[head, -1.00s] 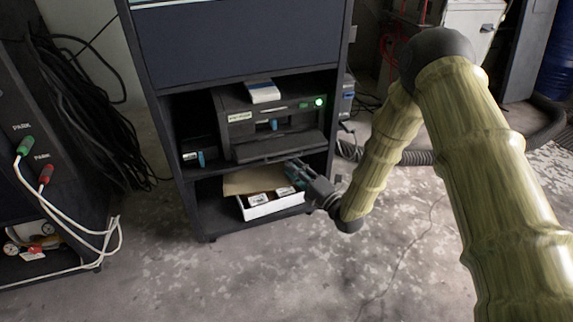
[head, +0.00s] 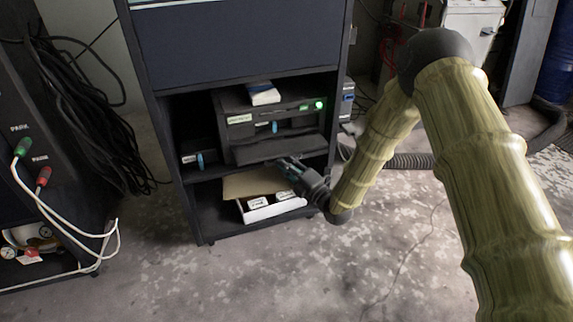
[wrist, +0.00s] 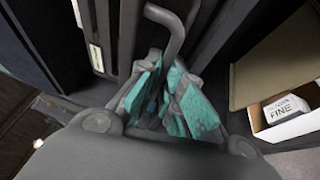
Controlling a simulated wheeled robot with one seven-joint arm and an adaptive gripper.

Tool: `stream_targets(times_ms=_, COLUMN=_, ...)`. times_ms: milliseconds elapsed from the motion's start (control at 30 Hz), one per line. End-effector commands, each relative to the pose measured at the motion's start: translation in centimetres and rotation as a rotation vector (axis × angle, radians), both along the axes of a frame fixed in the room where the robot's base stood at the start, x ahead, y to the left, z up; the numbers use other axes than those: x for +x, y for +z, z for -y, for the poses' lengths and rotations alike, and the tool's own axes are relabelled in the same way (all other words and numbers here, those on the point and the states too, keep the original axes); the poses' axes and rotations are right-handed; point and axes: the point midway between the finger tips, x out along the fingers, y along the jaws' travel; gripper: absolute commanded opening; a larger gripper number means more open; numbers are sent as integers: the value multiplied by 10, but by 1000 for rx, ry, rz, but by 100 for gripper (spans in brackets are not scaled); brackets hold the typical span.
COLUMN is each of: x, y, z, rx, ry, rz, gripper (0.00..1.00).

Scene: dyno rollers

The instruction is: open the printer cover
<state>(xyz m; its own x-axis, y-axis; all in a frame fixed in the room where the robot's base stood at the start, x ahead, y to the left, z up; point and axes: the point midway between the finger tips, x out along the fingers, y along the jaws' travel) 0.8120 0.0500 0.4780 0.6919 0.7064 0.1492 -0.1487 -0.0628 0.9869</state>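The dark printer (head: 240,132) stands on the middle shelf of a dark cabinet, with a lit green button at its upper right. A dark cover-like panel (head: 290,147) runs along its lower front; I cannot tell how far it is open. My gripper (head: 284,163) is just in front of and below this panel, pointing up and left. In the wrist view, the teal-padded fingers (wrist: 168,92) are close together. A bent grey bar (wrist: 172,32) runs down to the fingertips. I cannot tell whether the fingers hold it, as the contact is hidden.
A white box (head: 274,210) with an open cardboard flap and small packs sits on the shelf below. A white and blue pack (head: 263,93) lies on the printer. A small dark device (head: 197,157) is left of it. The floor in front of the cabinet is clear.

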Motion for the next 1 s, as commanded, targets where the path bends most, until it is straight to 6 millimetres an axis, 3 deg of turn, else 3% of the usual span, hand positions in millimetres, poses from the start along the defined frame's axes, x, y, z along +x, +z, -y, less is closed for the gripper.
stream_targets(times_ms=533, x=-4, y=16, z=0, rx=-52, ry=4, rz=-118, gripper=0)
stream_targets(times_ms=1000, x=-4, y=15, z=1, rx=-70, ry=1, rz=-164, gripper=0)
